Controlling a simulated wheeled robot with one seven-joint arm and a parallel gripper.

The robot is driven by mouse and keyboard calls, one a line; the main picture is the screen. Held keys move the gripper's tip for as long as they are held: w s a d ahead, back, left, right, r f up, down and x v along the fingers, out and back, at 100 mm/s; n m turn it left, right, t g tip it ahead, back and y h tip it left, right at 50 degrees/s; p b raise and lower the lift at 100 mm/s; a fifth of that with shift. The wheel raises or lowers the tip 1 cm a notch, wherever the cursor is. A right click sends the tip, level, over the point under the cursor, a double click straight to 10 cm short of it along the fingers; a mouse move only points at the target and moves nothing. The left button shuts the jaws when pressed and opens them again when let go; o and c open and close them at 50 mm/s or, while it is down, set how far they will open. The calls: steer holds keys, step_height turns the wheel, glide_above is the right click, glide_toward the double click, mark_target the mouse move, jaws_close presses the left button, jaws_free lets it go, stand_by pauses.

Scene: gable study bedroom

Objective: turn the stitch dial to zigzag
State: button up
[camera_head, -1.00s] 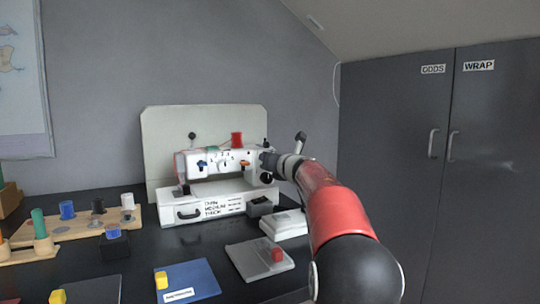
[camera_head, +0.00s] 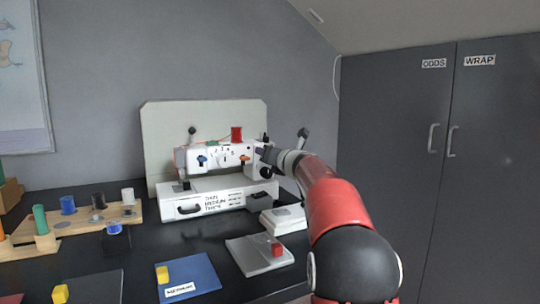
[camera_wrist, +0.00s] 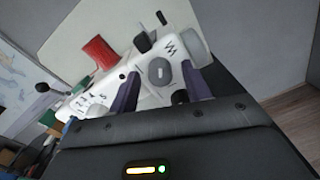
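In the head view, my gripper (camera_head: 262,153) is at the right end of the machine's front and hides the dial.
A red thread spool (camera_head: 237,134) stands on top of the machine.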

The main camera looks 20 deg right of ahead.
steer(key=shift+s, duration=0.15)
steer(key=s+b, duration=0.1)
steer(key=s, duration=0.6)
steer(key=shift+s+b, duration=0.3)
steer(key=shift+b, duration=0.1)
